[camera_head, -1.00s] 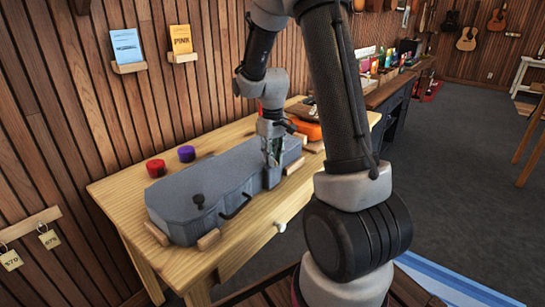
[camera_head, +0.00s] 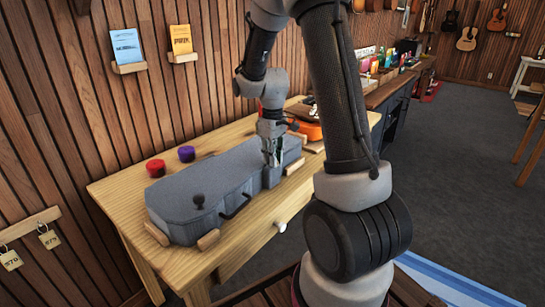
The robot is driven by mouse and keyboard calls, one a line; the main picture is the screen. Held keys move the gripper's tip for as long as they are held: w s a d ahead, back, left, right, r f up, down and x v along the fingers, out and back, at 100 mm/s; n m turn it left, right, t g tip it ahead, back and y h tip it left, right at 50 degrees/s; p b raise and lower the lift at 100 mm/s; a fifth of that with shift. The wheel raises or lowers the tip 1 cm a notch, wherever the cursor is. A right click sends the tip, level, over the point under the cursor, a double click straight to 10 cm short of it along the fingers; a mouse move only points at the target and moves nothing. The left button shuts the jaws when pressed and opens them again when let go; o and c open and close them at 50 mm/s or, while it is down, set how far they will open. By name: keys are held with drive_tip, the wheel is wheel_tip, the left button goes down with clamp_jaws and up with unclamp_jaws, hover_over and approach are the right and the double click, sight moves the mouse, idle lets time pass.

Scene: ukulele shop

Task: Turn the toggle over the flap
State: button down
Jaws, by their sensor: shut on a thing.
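A grey ukulele-shaped case (camera_head: 190,194) lies on the wooden table, held between small wooden blocks. My gripper (camera_head: 272,160) points down at the case's right part, near a raised grey block on the front edge. Its fingers are closed together on something small there. The fingers hide what they hold, so I cannot make out the toggle or the flap clearly.
An orange object (camera_head: 308,130) lies at the table's far end. The wooden table (camera_head: 118,187) has bare room at its left. My arm crosses the right of the view.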

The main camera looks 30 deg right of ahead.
drive_tip(key=c, duration=1.4)
unclamp_jaws()
drive_tip(key=shift+r, duration=0.1)
wheel_tip(320, 180, up, 12)
drive_tip(key=shift+f, duration=0.1)
drive_tip(key=s+a+r+m+t, duration=0.1)
drive_tip(key=s+r, duration=0.1)
drive_tip(key=s, duration=0.6)
drive_tip(key=s+a+r+m+t, duration=0.1)
drive_tip(key=s+a+r, duration=0.1)
drive_tip(key=s, duration=0.6)
drive_tip(key=s+a+r+m+t, duration=0.2)
drive_tip(key=s+r, duration=0.1)
drive_tip(key=s, duration=0.5)
drive_tip(key=shift+r, duration=0.25)
